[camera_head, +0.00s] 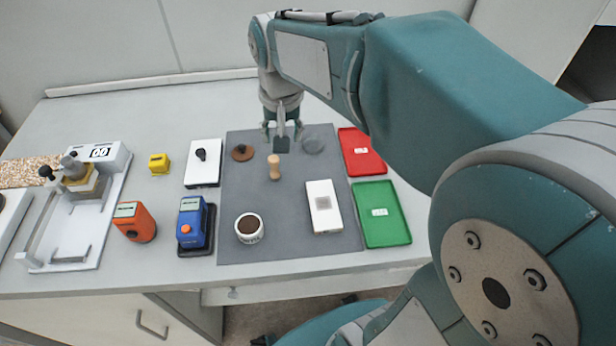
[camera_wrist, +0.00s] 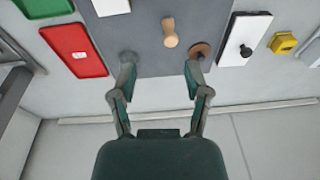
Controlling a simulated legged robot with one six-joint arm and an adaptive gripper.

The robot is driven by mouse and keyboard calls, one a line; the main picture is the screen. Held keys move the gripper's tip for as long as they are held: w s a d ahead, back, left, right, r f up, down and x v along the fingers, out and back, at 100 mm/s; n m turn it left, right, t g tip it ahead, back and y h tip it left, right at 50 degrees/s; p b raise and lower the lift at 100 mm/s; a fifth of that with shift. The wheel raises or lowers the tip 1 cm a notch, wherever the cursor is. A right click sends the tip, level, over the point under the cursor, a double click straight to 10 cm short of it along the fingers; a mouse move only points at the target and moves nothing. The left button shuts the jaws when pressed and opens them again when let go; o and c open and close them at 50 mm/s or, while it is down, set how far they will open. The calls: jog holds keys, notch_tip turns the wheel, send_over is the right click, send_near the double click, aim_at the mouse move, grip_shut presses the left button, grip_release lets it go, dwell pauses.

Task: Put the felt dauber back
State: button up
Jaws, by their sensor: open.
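A light wooden peg-like piece (camera_head: 275,168), which looks like the felt dauber, stands on the grey mat (camera_head: 285,235); no felt shows on it. It also shows in the wrist view (camera_wrist: 169,32), ahead of the fingers and roughly between their lines. My gripper (camera_head: 282,132) is open and empty over the far part of the mat, beyond the wooden piece. In the wrist view its fingers (camera_wrist: 160,72) are spread wide. A brown disc with a dark knob (camera_head: 242,152) and a round grey translucent dish (camera_head: 313,145) lie either side of the wooden piece.
A white jar with dark brown contents (camera_head: 249,229) and a white block (camera_head: 323,206) are nearer on the mat. Red (camera_head: 379,168) and green (camera_head: 402,228) trays lie right. A white plate with black knob (camera_head: 203,178), blue (camera_head: 192,222) and orange (camera_head: 134,222) devices stand left.

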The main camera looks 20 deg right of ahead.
jog(key=s+n+t, duration=0.3)
jog(key=s, duration=1.1)
jog(key=shift+s+n+t, duration=0.15)
jog(key=shift+n+t, duration=0.25)
